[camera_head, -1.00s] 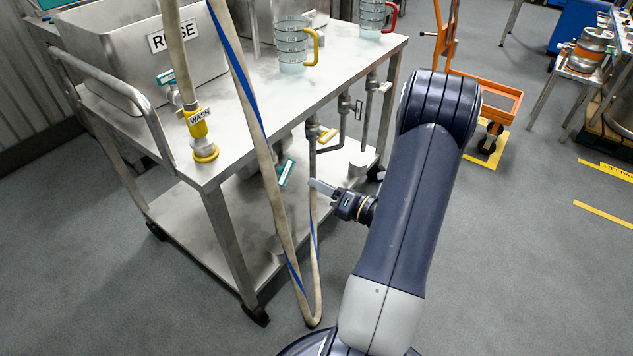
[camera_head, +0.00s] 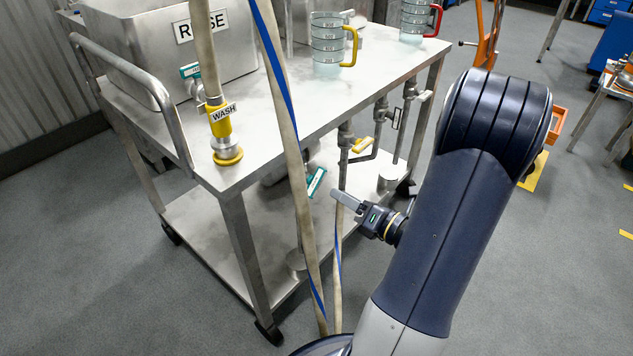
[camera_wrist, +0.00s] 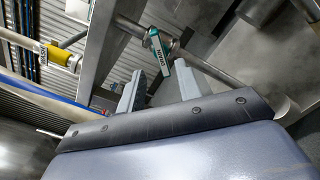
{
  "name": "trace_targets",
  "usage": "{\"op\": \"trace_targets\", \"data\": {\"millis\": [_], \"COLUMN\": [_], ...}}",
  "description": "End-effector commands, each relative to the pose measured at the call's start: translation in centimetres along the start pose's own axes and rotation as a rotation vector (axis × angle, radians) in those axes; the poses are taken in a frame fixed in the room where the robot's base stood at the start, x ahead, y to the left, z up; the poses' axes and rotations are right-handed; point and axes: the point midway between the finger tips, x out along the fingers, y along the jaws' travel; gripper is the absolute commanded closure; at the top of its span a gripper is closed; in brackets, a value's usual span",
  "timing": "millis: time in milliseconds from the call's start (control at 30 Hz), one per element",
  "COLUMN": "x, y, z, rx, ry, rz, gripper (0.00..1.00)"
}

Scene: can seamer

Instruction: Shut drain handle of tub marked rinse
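The steel tub marked RINSE (camera_head: 245,58) sits on top of the cart at the upper left. A teal drain handle (camera_head: 316,181) hangs below the cart top, slanted, partly beside the hose. In the wrist view the teal handle (camera_wrist: 158,52), with white lettering, sits on a steel pipe, ahead of and between my fingers. My gripper (camera_wrist: 157,84) is open and empty, its two fingers apart. In the head view my gripper (camera_head: 338,196) is just right of the handle and seems not to touch it.
A beige hose with a blue stripe (camera_head: 284,110) hangs in front of the cart, left of my gripper. Pipes with a yellow handle (camera_head: 362,146) stand behind it. Another teal handle (camera_head: 190,70) is by the tub. Measuring jugs (camera_head: 327,45) stand on the cart top (camera_head: 270,135).

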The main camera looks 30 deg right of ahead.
Motion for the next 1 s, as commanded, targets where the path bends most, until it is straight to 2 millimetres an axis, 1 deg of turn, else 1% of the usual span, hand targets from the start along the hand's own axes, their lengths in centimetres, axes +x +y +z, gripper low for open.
{"op": "trace_targets", "data": {"millis": [33, 300, 500, 700, 1000], "x": [0.8, 4.9, 7.3, 8.4, 8.6], "y": [0.0, -0.1, -0.1, 0.0, 0.0], "z": [-0.2, -0.2, -0.1, -0.1, 0.0], "rx": [-0.001, -0.002, -0.002, 0.001, 0.001], "ry": [0.004, 0.004, 0.002, 0.001, 0.0], "rz": [0.004, 0.004, 0.001, 0.0, -0.001], "gripper": [0.67, 0.67, 0.67, 0.67, 0.67]}}
